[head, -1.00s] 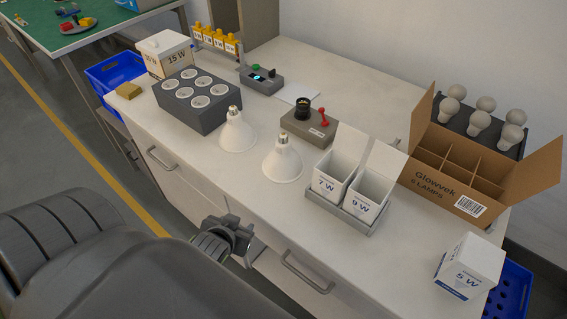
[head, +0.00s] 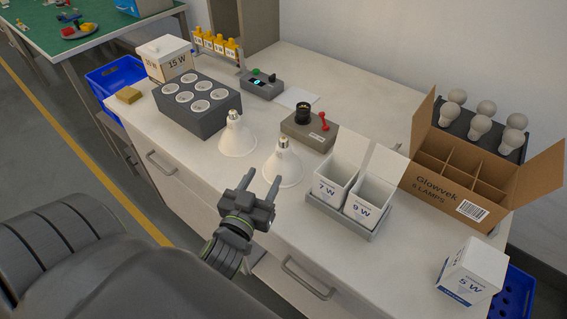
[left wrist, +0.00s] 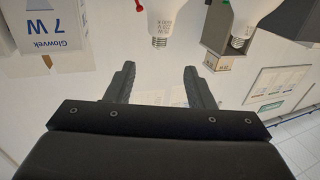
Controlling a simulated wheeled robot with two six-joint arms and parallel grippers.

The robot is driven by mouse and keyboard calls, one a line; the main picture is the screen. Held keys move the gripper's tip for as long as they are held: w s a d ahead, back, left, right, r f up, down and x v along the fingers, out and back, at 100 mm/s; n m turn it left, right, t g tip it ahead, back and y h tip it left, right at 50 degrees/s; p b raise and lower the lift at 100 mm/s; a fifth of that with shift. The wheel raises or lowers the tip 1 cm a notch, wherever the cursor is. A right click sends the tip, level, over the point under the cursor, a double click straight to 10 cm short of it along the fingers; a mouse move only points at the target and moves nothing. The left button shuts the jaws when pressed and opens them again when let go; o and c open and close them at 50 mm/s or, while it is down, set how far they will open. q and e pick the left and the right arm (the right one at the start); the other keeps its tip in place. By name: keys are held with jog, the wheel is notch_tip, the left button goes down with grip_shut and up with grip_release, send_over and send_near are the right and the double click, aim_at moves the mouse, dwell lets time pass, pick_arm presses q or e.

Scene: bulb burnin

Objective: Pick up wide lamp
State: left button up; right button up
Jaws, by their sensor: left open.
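Two white, wide cone-shaped lamps stand on the worktop with their screw caps up. One lamp (head: 237,140) is by the grey socket block, the other lamp (head: 282,168) is nearer the cartons. I cannot tell which one is called the wide lamp. My left gripper (head: 264,178) is open and empty, in front of the nearer lamp, its fingers pointing towards it. In the left wrist view, which looks upside down, a lamp (left wrist: 167,16) lies straight beyond the open fingers (left wrist: 159,72) and another lamp (left wrist: 248,14) is to its right. My right gripper is not in view.
A grey tray (head: 340,220) with open 7 W and 9 W cartons stands just right of the nearer lamp. A grey device (head: 308,132) with a red lever is behind it. A grey socket block (head: 197,105) is at left, an open cardboard box (head: 445,190) at right.

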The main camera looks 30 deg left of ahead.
aim_at(281, 145)
pick_arm(q)
jog(key=p+x, duration=0.1)
jog(key=x, duration=0.9)
jog(key=shift+w, duration=0.15)
jog(key=shift+w+a+r, duration=0.1)
jog(key=shift+w, duration=0.45)
jog(key=p+x, duration=0.1)
jog(key=x, duration=0.3)
jog(key=shift+w, duration=0.1)
grip_shut()
